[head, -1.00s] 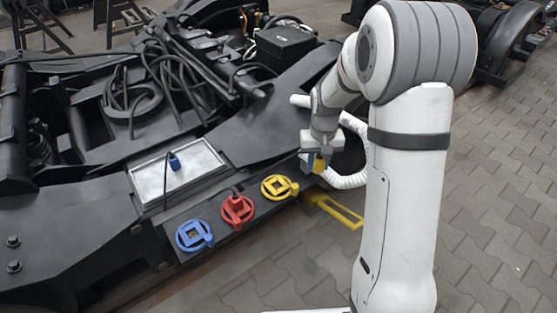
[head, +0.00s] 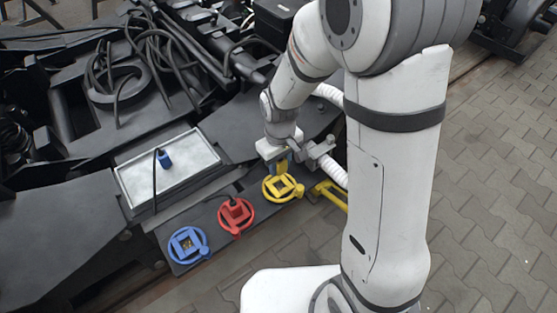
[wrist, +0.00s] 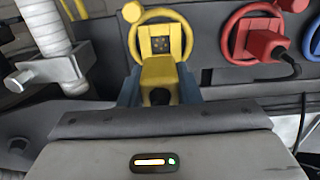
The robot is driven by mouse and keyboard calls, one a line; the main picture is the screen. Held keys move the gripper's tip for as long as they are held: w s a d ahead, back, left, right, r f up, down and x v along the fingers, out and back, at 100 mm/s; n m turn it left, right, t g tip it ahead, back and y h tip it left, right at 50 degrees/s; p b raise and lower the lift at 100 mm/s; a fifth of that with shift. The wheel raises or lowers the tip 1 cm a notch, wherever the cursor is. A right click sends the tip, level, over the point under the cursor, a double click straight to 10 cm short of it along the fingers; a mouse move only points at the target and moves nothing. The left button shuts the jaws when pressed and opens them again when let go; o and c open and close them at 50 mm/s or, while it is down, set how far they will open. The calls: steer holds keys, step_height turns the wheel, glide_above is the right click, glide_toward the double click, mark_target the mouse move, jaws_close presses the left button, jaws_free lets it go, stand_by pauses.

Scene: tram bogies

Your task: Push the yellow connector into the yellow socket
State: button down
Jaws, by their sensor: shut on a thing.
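The yellow socket (head: 299,191) is a yellow ring on the side panel of the bogie, at the right end of a row of three. In the wrist view the yellow socket (wrist: 161,45) faces me, with a dark pattern of holes inside the ring. My gripper (head: 281,168) is shut on the yellow connector. In the wrist view the yellow connector (wrist: 161,76) sits between the blue fingers of my gripper (wrist: 160,90), just in front of the lower part of the socket. I cannot tell whether they touch.
A red socket (head: 224,218) with a red plug in it and an open blue socket (head: 173,248) lie left of the yellow one. A metal tray (head: 130,181) holds a blue connector (head: 165,159). A white corrugated hose (wrist: 42,28) runs close beside my gripper.

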steer(key=shift+f, duration=0.1)
steer(key=shift+f+b, duration=2.4)
steer(key=shift+f, duration=0.4)
steer(key=shift+s, duration=0.15)
steer(key=shift+f, duration=0.5)
steer(key=c, duration=1)
jaws_free()
steer(key=shift+o, duration=0.2)
steer(key=shift+r, duration=0.1)
step_height(320, 180, up, 8)
steer(key=p, duration=0.3)
